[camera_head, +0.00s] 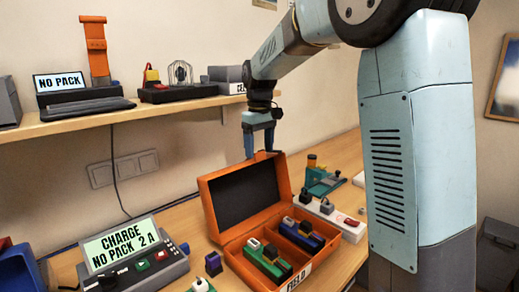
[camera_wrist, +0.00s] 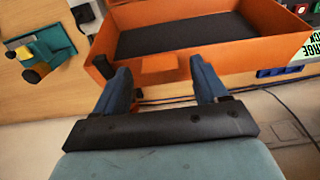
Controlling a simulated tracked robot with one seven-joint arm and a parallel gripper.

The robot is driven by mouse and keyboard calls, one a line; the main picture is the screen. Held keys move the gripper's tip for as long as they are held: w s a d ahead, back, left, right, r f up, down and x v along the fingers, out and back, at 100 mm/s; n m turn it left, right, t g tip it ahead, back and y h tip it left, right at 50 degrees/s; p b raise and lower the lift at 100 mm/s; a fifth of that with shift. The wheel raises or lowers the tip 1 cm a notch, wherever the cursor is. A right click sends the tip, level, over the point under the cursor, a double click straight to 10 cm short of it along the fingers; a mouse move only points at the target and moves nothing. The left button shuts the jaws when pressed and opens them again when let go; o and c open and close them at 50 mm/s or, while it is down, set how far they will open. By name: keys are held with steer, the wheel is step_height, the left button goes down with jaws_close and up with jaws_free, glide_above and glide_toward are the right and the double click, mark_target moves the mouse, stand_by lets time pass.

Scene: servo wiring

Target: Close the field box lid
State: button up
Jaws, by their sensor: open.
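The orange field box (camera_head: 236,254) stands on the bench with its lid (camera_head: 207,204) raised, leaning back, its dark inner face showing. A green module (camera_head: 266,264) and a blue module (camera_head: 299,236) sit inside the box. My gripper (camera_head: 259,153) is at the upper edge of the lid. In the wrist view, my gripper (camera_wrist: 162,78) is open, with a blue finger either side of the lid's small orange tab (camera_wrist: 160,65). The lid's dark inner panel (camera_wrist: 185,30) also shows there. I cannot tell whether the fingers touch the lid.
A charger (camera_head: 133,254) with a lit display stands left of the box. A white power strip (camera_head: 330,217) and a teal device (camera_head: 322,180) are to its right. A wooden shelf (camera_head: 130,112) with equipment runs along the wall behind.

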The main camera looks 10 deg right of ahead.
steer(key=shift+f, duration=0.45)
jaws_close()
stand_by(0.5)
